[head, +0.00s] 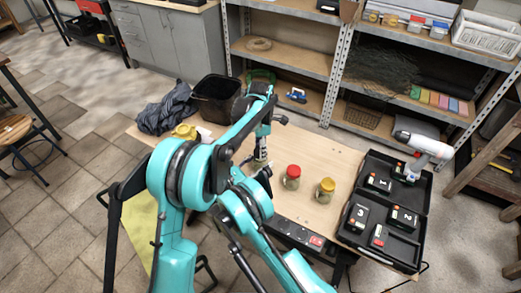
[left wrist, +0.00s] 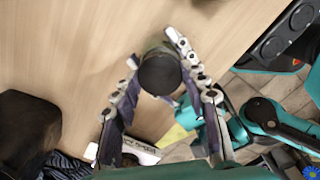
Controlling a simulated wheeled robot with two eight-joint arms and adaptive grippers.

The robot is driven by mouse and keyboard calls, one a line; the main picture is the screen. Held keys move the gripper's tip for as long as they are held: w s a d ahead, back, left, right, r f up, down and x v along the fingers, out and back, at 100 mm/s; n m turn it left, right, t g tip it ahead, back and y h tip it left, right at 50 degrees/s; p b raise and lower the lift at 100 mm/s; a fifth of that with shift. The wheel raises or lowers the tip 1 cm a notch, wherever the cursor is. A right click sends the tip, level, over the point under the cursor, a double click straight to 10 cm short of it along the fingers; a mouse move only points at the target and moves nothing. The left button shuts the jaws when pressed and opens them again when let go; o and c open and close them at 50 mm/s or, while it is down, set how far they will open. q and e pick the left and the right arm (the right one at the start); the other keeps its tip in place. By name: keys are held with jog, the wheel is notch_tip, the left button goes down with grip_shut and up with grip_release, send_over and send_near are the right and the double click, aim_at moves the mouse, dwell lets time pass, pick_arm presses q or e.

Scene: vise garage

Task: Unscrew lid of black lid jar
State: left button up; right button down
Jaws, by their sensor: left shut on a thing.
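The jar with the black lid stands on the wooden table; in the left wrist view its round black lid (left wrist: 160,74) faces the camera, with a bit of the jar body behind it. My left gripper (left wrist: 152,50) has its two fingers on either side of the jar and is shut on it. In the head view the jar (head: 261,152) is partly hidden by my left arm and gripper (head: 259,166), and its lid is hard to make out. My right gripper is not seen.
A red-lidded jar (head: 292,178) and a yellow-lidded jar (head: 325,190) stand to the right on the table (head: 318,158). Another yellow lid (head: 185,131) shows at left. An open black case (head: 412,235) with a drill (head: 424,148) lies right. A black bin (head: 216,100) stands behind.

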pick_arm(q)
jog(key=shift+r, duration=0.45)
jog(key=shift+r, duration=2.05)
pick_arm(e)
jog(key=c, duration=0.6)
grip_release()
